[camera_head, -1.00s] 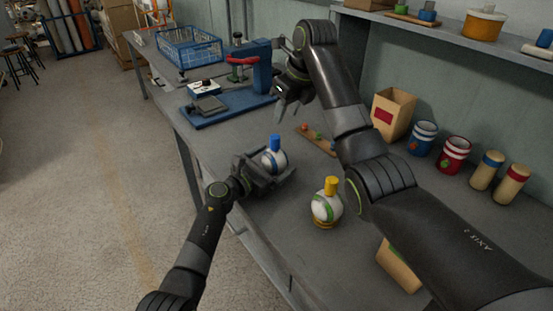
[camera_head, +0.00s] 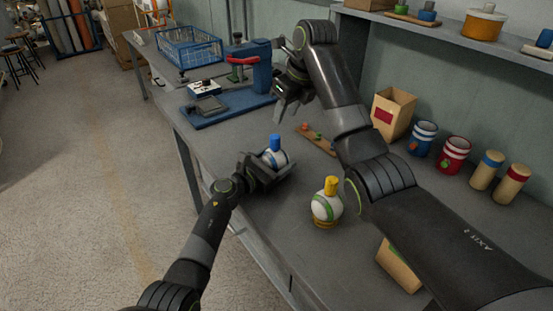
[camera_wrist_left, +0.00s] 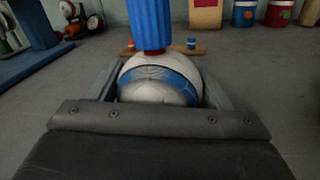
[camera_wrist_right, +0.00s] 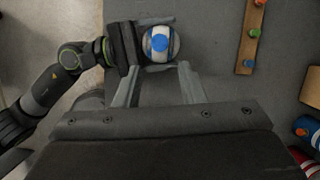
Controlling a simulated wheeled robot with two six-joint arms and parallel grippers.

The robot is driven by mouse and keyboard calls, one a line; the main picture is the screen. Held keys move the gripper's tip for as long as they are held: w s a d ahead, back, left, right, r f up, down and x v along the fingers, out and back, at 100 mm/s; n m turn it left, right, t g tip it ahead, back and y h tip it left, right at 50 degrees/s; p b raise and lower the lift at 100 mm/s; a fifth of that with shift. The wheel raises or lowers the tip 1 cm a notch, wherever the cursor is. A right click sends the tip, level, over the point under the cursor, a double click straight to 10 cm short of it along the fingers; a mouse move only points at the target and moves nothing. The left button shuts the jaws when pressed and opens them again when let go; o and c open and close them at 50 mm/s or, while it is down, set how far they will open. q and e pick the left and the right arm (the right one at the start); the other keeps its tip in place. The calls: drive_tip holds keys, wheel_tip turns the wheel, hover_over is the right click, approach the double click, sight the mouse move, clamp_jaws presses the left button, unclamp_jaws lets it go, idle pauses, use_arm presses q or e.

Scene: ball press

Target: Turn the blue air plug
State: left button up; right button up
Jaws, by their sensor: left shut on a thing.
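The blue air plug (camera_head: 275,142) stands upright on top of a white-and-blue ball (camera_head: 281,157) on the bench. My left gripper (camera_head: 276,170) is shut on this ball, low at its sides. In the left wrist view the ribbed blue plug (camera_wrist_left: 150,24) rises above the ball (camera_wrist_left: 160,88) between the two fingers; its top is cut off. My right gripper (camera_head: 283,100) is open and empty, above the bench beyond the ball. In the right wrist view the plug (camera_wrist_right: 160,42) shows from above, just past the open fingertips (camera_wrist_right: 160,70).
A white-and-green ball with a yellow plug (camera_head: 327,205) stands nearby. The blue press (camera_head: 230,103) and a blue crate (camera_head: 190,48) are farther back. Bare bench surrounds the ball.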

sight(275, 137)
drive_tip(key=shift+o, duration=1.1)
drive_tip(key=w+a+f+n+h, duration=0.1)
drive_tip(key=f+n, duration=0.2)
drive_tip(key=n, duration=0.6)
drive_tip(key=w+a+f+n+t+h, duration=0.1)
drive_tip(key=f+n, duration=0.2)
drive_tip(key=n, duration=0.6)
drive_tip(key=w+a+f+n+h, duration=0.1)
drive_tip(key=f+n, duration=0.3)
drive_tip(key=n, duration=0.4)
drive_tip(key=shift+f+n+t, duration=0.1)
drive_tip(key=shift+n+t, duration=0.2)
drive_tip(key=shift+n, duration=0.1)
drive_tip(key=c, duration=1)
